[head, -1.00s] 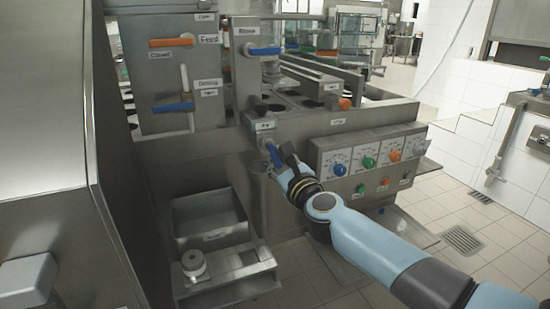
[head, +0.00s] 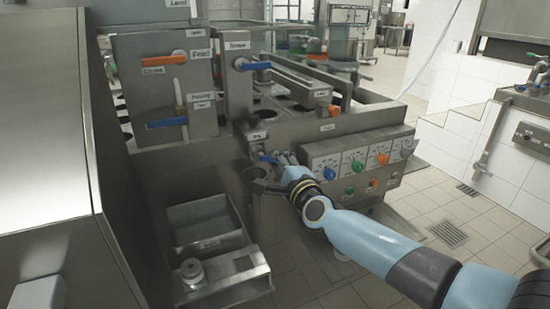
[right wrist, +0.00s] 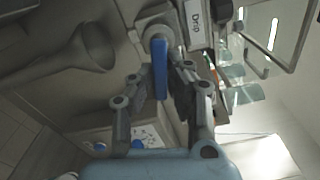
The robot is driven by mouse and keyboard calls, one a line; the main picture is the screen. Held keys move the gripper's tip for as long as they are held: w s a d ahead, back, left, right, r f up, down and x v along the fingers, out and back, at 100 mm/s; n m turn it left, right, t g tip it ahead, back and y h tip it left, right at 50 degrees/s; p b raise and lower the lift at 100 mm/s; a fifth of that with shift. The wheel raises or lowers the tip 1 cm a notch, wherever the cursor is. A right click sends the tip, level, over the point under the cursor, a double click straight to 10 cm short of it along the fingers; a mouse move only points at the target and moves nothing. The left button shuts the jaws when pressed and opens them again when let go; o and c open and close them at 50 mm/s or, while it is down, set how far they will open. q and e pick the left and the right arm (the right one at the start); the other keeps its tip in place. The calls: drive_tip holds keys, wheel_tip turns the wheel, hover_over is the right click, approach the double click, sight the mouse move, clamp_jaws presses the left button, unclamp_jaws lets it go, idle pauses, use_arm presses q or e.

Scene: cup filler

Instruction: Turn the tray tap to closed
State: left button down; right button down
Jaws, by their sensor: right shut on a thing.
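The tray tap is a small valve with a blue lever (head: 268,158) on the front of the steel machine, under a small label. My right gripper (head: 279,162) is at the tap, shut on the blue lever. In the right wrist view its two fingers (right wrist: 160,95) stand on either side of the lever. In the head view the fingers partly hide the lever's end. My left gripper is not in view.
A dark funnel (head: 258,181) sits just below the tap. A panel with coloured knobs (head: 357,163) is close to the right. Other levers, orange (head: 164,61) and blue (head: 167,123), are up left. An open steel bin (head: 207,225) stands below left. Tiled floor is free at right.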

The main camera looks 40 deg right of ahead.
drive_tip(key=shift+r+n+p, duration=0.15)
drive_tip(key=shift+n+p, duration=0.25)
drive_tip(key=shift+n, duration=0.35)
drive_tip(key=shift+r+n+p, duration=0.15)
drive_tip(key=shift+n+p, duration=0.2)
drive_tip(key=shift+n, duration=0.4)
drive_tip(key=c, duration=1.3)
unclamp_jaws()
drive_tip(key=v, duration=1.2)
drive_tip(key=shift+s, duration=0.1)
